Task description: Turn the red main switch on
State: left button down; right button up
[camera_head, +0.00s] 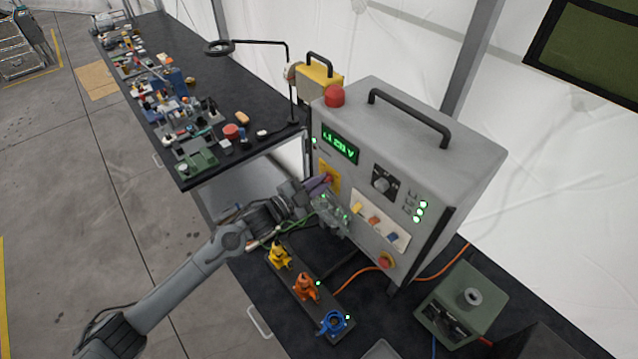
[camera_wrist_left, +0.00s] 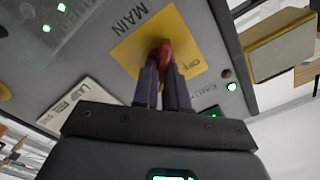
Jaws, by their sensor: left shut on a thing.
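The red main switch (camera_wrist_left: 166,52) sits on a yellow plate (camera_wrist_left: 135,48) marked OFF, with MAIN printed beside it, in the left wrist view. My left gripper (camera_wrist_left: 165,85) is shut on the red switch, one dark finger on each side of it. In the head view my left gripper (camera_head: 322,184) reaches the lower left of the grey cabinet's front (camera_head: 345,135). The yellow plate (camera_head: 328,172) shows there above the fingers, and the switch is mostly hidden. How far the switch is turned I cannot tell. My right gripper is not in view.
The cabinet front carries a lit green display (camera_head: 340,147), a dial (camera_head: 382,184) and coloured switches (camera_head: 375,220). Below stand yellow, orange and blue connectors (camera_head: 306,287). A green box (camera_head: 462,303) stands at the right. A cluttered dark bench (camera_head: 215,65) lies behind.

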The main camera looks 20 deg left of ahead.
pick_arm(q)
jog(key=c, duration=1.2)
grip_release()
jog(key=shift+o, duration=0.2)
jog(key=b+v, duration=0.1)
jog(key=v, duration=0.9)
jog(key=shift+s+a+b, duration=0.2)
jog(key=shift+s+b, duration=0.1)
jog(key=shift+s, duration=0.05)
